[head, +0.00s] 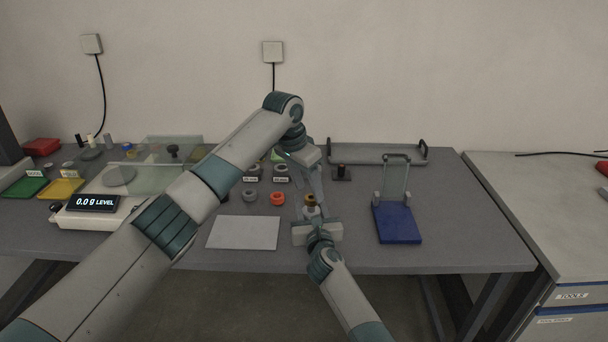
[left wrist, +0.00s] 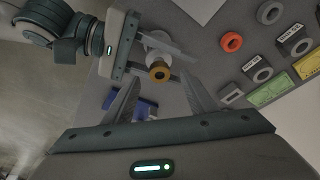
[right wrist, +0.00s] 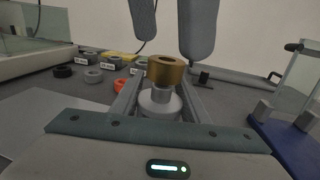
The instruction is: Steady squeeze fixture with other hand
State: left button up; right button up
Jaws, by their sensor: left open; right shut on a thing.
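The squeeze fixture, a small grey round body with a brass ring on top (right wrist: 166,70), stands upright between the fingers of my right gripper (right wrist: 160,98). It also shows in the head view (head: 311,200) and the left wrist view (left wrist: 159,71). My right gripper is shut on its lower grey body. My left gripper (head: 311,178) is open above and just behind the fixture, fingers pointing down. In the right wrist view its two fingers hang from the top, one on each side above the brass ring. I see no contact between them and the ring.
Orange (head: 277,198) and grey rings with labels lie left of the fixture, near a white sheet (head: 243,232). A blue-based stand (head: 398,224) is to the right. A grey handled tray (head: 378,153) and a small black post (head: 341,173) are behind. A scale (head: 93,203) is far left.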

aim_at(311, 199)
pick_arm(q)
jog(key=shift+x, duration=1.35)
jog(key=c, duration=1.1)
jog(key=o, duration=0.3)
jog(key=n, duration=0.2)
jog(key=n+y, duration=0.1)
jog(key=n, duration=0.1)
jog(key=shift+s+d+n+t, duration=0.1)
jog(key=shift+d+n+t, duration=0.2)
jog(key=shift+t, duration=0.1)
jog(key=n+y, duration=0.1)
jog(key=n, duration=0.2)
jog(key=n+y, duration=0.1)
jog(key=n, duration=0.2)
jog(key=shift+d+n, duration=0.15)
jog(key=shift+n, duration=0.15)
jog(key=n+y, duration=0.1)
jog(key=n, duration=0.3)
jog(key=shift+d+r+n, duration=0.1)
jog(key=shift+n, duration=0.2)
jog(key=n+g+y, duration=0.1)
jog(key=n, duration=0.4)
